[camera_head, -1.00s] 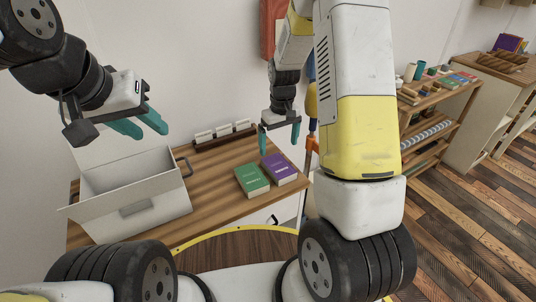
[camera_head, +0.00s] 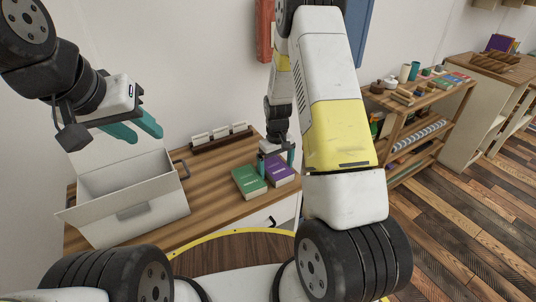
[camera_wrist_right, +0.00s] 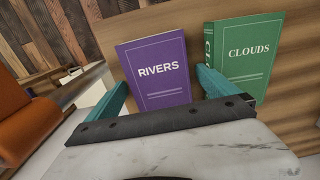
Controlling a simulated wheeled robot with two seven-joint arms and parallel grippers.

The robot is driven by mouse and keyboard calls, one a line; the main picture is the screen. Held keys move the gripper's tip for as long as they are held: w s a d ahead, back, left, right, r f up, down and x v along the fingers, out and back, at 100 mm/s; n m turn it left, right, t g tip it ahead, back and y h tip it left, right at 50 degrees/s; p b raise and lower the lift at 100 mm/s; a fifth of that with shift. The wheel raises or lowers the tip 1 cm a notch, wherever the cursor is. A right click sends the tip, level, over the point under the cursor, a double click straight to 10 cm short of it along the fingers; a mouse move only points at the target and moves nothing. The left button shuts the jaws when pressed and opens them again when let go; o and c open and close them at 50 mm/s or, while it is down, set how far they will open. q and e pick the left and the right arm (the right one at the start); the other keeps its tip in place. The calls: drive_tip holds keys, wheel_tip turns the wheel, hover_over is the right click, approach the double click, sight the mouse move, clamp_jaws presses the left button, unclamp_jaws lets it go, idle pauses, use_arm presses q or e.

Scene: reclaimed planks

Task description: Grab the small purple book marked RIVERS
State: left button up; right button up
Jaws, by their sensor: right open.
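The purple book marked RIVERS (camera_head: 281,172) lies on the wooden table, to the right of the green book. In the right wrist view the purple book (camera_wrist_right: 158,72) shows its cover between the fingers of my right gripper (camera_wrist_right: 165,85). My right gripper (camera_head: 277,161) is open and holds nothing. It is low over the books in the head view, one finger on each side of the purple book. Whether the fingers touch it cannot be told. My left gripper (camera_head: 137,128) is open and empty above the white box.
The green book marked CLOUDS (camera_wrist_right: 246,50) lies close beside the purple one, also seen in the head view (camera_head: 248,182). A white open box (camera_head: 150,207) stands on the left of the table (camera_head: 215,200). A rack (camera_head: 220,138) stands at the back.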

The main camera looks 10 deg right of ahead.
drive_tip(key=c, duration=1.7)
drive_tip(key=shift+o, duration=0.2)
drive_tip(key=shift+r, duration=0.1)
